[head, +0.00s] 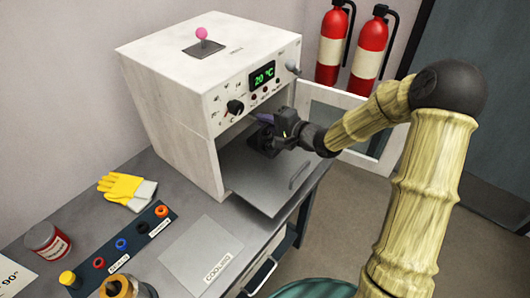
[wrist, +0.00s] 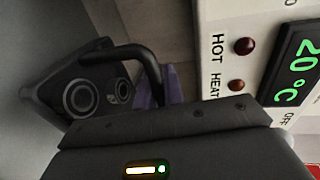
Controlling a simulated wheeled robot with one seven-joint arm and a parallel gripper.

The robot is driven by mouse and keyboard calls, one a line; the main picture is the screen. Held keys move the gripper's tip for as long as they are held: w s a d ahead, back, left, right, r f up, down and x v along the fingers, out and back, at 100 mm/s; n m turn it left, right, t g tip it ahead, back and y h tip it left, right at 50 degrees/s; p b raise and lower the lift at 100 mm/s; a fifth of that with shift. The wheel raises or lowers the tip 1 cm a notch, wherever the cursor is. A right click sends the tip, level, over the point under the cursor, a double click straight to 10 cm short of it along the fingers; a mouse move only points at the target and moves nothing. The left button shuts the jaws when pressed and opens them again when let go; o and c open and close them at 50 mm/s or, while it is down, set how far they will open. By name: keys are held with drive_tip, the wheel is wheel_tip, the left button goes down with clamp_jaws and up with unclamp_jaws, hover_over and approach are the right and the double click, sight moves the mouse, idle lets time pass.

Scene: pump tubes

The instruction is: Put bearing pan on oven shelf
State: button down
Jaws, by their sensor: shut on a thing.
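The bearing pan is a small dark pan (head: 260,142) with an arched handle; in the wrist view the pan (wrist: 78,98) carries dark ring-shaped bearings. My gripper (head: 268,120) is at the oven's mouth, shut on the pan's handle; its purple fingers also show in the wrist view (wrist: 158,92), partly hidden by the gripper's body. The grey oven shelf (head: 250,183) sticks out of the white oven (head: 190,85). The pan is over the inner part of the shelf; I cannot tell whether it touches it.
The oven door (head: 355,120) stands open at the right. The oven display reads 20 °C. A cooling plate (head: 202,250), yellow gloves (head: 125,187), a rack of coloured rings (head: 123,245) and a red jar (head: 47,240) are on the bench. The front of the shelf is clear.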

sight(265, 136)
wheel_tip(265, 136, down, 5)
drive_tip(key=shift+f+b, duration=0.2)
drive_tip(key=shift+b, duration=0.1)
drive_tip(key=shift+f, duration=1.9)
drive_tip(key=shift+f, duration=0.1)
drive_tip(key=c, duration=1.5)
unclamp_jaws()
drive_tip(key=v, duration=1.2)
